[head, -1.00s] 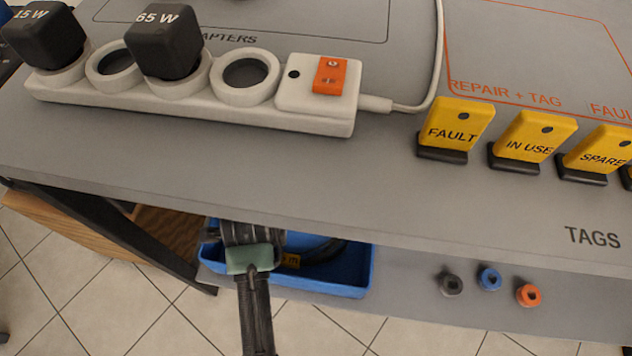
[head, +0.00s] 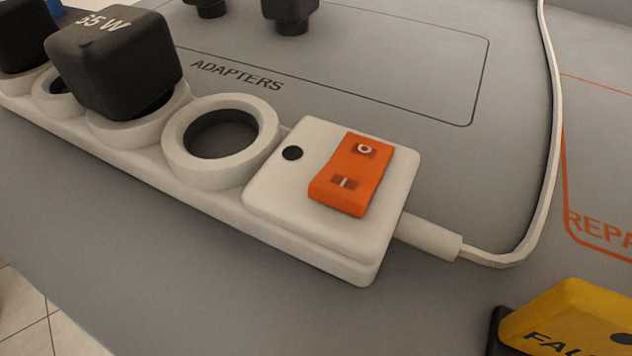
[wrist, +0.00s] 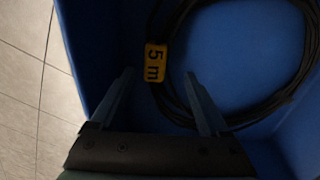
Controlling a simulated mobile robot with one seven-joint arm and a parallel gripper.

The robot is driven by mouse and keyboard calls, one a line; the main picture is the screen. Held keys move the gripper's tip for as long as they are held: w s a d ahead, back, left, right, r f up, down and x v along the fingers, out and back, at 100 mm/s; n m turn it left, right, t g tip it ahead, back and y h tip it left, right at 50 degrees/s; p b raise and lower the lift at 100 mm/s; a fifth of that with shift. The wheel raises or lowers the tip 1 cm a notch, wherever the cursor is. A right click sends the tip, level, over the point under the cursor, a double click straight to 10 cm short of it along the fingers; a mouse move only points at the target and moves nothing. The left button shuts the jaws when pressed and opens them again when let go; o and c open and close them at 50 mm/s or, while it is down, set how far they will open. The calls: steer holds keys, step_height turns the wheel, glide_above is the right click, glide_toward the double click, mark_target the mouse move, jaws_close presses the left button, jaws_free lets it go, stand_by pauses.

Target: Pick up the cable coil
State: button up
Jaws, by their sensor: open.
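In the wrist view the black cable coil (wrist: 303,72) lies in a blue bin (wrist: 100,40), and its right side reaches the picture edge. A yellow tag (wrist: 156,62) marked "5 m" sits on its left part. My gripper (wrist: 159,76) is open over the bin, with one finger on each side of the tag's lower end and the coil's left strands. The right finger overlaps the coil in the picture. I cannot tell how far the fingertips are above the coil, or whether they touch it. The head view shows neither the gripper nor the coil.
In the head view a white power strip (head: 268,236) with an orange switch (head: 352,174) and a black 65 W adapter (head: 115,62) lies on the grey worktop (head: 120,235). A yellow FAULT tag (head: 575,315) stands at lower right. Tiled floor (wrist: 30,90) shows left of the bin.

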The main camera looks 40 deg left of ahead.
steer(key=shift+s+f+b, duration=0.2)
steer(key=shift+f+b, duration=0.9)
steer(key=shift+f, duration=0.25)
steer(key=shift+s+f+b, duration=0.15)
steer(key=shift+f+b, duration=0.9)
steer(key=shift+f, duration=0.3)
steer(key=shift+r, duration=0.1)
jaws_close()
